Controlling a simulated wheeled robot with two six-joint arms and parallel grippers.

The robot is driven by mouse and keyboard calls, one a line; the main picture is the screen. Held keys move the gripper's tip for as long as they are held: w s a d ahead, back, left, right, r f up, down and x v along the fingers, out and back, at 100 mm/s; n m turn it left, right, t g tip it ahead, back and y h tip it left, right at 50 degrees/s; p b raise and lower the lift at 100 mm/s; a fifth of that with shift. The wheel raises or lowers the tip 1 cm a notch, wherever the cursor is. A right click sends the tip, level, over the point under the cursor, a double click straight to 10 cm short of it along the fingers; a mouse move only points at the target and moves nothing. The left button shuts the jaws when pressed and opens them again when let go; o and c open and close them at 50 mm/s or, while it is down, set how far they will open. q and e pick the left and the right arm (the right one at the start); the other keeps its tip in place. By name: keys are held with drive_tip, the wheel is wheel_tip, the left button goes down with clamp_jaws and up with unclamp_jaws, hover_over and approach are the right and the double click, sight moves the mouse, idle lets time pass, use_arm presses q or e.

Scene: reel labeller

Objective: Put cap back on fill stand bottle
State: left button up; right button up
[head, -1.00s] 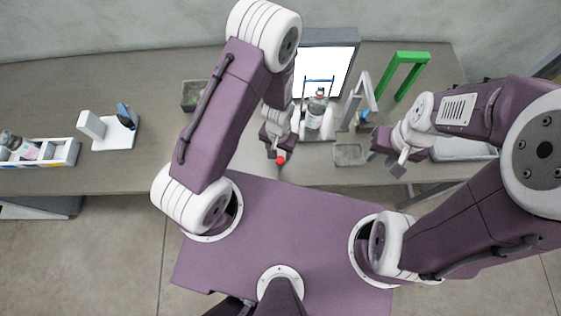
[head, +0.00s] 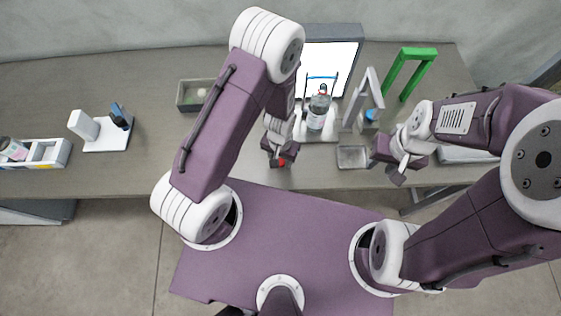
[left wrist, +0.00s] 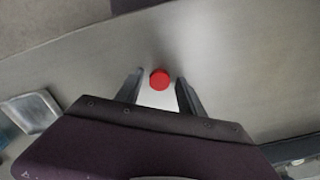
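A small red cap (head: 282,162) is near the front edge of the table, at the tips of my left gripper (head: 279,158). The bottle (head: 317,112) stands upright on the white fill stand (head: 329,134), behind and right of the left gripper.
A lit panel (head: 340,62) stands behind the fill stand. A grey frame (head: 360,95) and green arch (head: 412,70) rise at its right. A shallow tray (head: 352,157) lies in front. A bin (head: 190,95), white device (head: 105,135) and bottle rack (head: 45,153) are left.

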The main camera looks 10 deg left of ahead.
sight(281, 161)
use_arm(q)
clamp_jaws()
drive_tip(key=shift+r+p, duration=0.35)
wheel_tip(281, 161, up, 5)
drive_tip(key=p, duration=0.5)
drive_tip(key=shift+w, duration=0.1)
drive_tip(key=w+d+r+p, duration=0.1)
drive_tip(key=w+d+r, duration=0.4)
drive_tip(key=w+d, duration=0.2)
drive_tip(key=shift+w+r+p, duration=0.15)
drive_tip(key=shift+w+p, duration=0.15)
drive_tip(key=shift+w, duration=0.9)
